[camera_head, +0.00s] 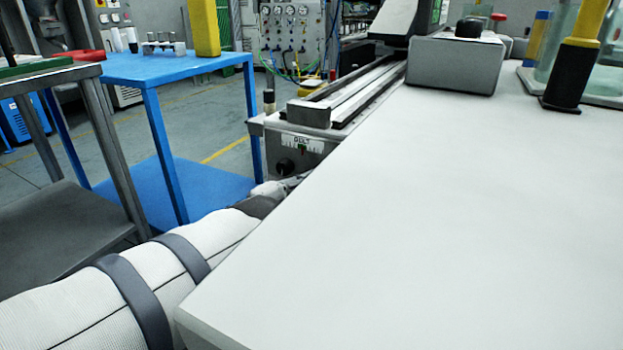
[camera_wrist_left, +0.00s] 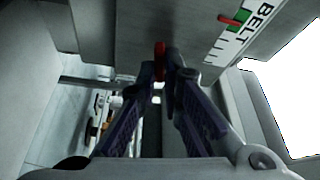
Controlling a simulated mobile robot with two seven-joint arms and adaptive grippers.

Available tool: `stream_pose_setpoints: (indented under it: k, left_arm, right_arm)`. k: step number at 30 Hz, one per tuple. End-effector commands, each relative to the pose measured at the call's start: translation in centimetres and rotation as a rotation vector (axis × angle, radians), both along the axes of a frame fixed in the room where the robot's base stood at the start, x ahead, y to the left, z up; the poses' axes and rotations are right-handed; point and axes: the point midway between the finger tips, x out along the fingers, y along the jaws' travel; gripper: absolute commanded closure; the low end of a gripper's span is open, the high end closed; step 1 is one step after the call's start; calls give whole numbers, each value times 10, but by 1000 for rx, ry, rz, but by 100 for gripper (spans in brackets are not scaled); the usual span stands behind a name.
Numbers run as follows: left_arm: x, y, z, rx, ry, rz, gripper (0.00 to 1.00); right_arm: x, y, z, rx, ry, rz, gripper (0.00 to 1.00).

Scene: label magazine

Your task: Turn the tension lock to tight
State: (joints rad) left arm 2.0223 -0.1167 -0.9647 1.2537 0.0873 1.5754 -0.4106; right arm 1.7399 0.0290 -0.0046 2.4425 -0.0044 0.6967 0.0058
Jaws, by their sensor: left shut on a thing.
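The tension lock shows in the left wrist view as a narrow red-tipped part (camera_wrist_left: 159,58) between the fingertips of my left gripper (camera_wrist_left: 163,88). The fingers are shut on it; its exact angle is hard to tell. In the head view my left gripper (camera_head: 285,187) reaches to the front end of the machine rail, just below a round black knob (camera_head: 285,167), and its tips are partly hidden by the white top's edge. A BELT scale (camera_head: 302,142) is on that end face. In the wrist view, the scale (camera_wrist_left: 238,32) has a red mark and a green mark. My right gripper is not in view.
A wide white top (camera_head: 430,200) fills the right, its edge close beside my left arm. A blue table (camera_head: 165,68) and a grey table (camera_head: 55,75) stand at the left. A grey box (camera_head: 455,65) sits at the back.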

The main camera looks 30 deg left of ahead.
Motion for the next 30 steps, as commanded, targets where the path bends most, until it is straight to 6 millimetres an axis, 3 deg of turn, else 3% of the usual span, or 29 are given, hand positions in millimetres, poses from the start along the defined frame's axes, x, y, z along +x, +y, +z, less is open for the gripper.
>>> stream_pose_setpoints:
  k: [10, 26, 30]
  left_arm:
    - [0, 1, 1, 128, 7, 2, 100]
    - [0, 1, 0, 151, 9, 3, 100]
    - [0, 1, 0, 150, 10, 3, 72]
  right_arm:
    - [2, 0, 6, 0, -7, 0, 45]
    - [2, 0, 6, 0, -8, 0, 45]
    - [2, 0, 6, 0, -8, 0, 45]
